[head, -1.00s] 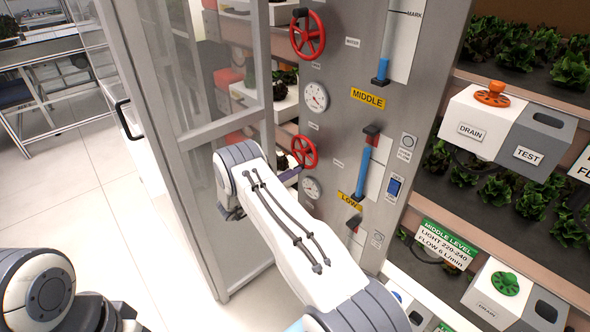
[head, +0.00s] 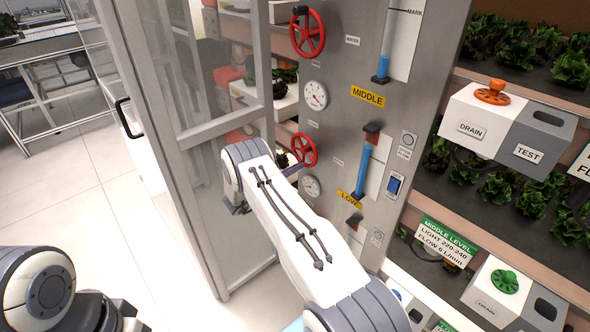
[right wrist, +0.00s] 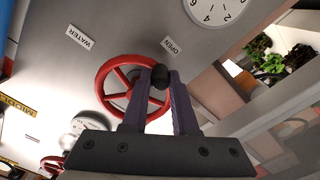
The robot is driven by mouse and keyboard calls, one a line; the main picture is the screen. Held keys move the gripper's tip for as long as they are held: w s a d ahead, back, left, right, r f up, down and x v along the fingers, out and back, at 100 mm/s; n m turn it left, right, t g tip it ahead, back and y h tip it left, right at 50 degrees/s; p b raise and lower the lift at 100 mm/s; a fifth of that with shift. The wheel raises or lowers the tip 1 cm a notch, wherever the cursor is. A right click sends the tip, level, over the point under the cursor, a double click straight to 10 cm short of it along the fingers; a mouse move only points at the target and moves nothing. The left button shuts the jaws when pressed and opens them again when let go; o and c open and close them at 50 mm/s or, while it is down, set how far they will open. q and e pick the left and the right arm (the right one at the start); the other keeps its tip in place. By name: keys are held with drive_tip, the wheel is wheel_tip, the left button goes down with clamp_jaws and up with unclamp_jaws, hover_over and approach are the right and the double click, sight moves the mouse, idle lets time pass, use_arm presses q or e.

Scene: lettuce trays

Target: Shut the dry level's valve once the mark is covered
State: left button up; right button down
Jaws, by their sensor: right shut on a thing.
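The lower red valve wheel (head: 304,150) is on the grey panel, below the yellow MIDDLE plate (head: 368,96). My right gripper (head: 294,169) is at its lower edge, mostly hidden behind my wrist. In the right wrist view its purple fingers (right wrist: 160,84) are shut on the wheel's black knob, with the red rim (right wrist: 104,82) behind. WATER and OPEN labels flank the wheel there. A sight tube (head: 362,168) with a blue column stands right of the wheel; I cannot make out its mark. My left gripper is not in view.
An upper red wheel (head: 307,33) and a tube with a MARK label (head: 391,40) are higher on the panel. Gauges (head: 315,95) sit beside the wheels. A glass door (head: 190,100) stands open close on the left. Lettuce trays and drain boxes (head: 508,122) are right.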

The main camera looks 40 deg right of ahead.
sight(293, 138)
drive_tip(key=w+r+m+b, duration=0.1)
drive_tip(key=r+m+b, duration=0.1)
drive_tip(key=m+b, duration=0.5)
drive_tip(key=w+r+m+b, duration=0.1)
drive_tip(key=r+m+b, duration=0.2)
drive_tip(key=m+b, duration=0.5)
drive_tip(key=w+r+m+b, duration=0.2)
drive_tip(key=r+m+b, duration=0.1)
drive_tip(key=m+b, duration=0.5)
drive_tip(key=shift+a+r+m, duration=0.15)
drive_tip(key=shift+m, duration=0.55)
drive_tip(key=shift+a+r+m, duration=0.1)
drive_tip(key=shift+a+m, duration=0.05)
drive_tip(key=shift+m, duration=0.55)
drive_tip(key=shift+s+d+r+m+b, duration=0.1)
drive_tip(key=shift+s+r+m+b, duration=0.45)
drive_tip(key=shift+m+b, duration=1.55)
drive_tip(key=shift+s+d+r+m+b, duration=0.2)
drive_tip(key=shift+s+m+b, duration=0.9)
drive_tip(key=shift+b, duration=1.65)
drive_tip(key=shift+s+a+r+m+b, duration=0.1)
drive_tip(key=shift+s+r+m+b, duration=0.35)
drive_tip(key=shift+m+b, duration=1.75)
drive_tip(key=shift+n, duration=0.3)
drive_tip(key=c, duration=0.7)
unclamp_jaws()
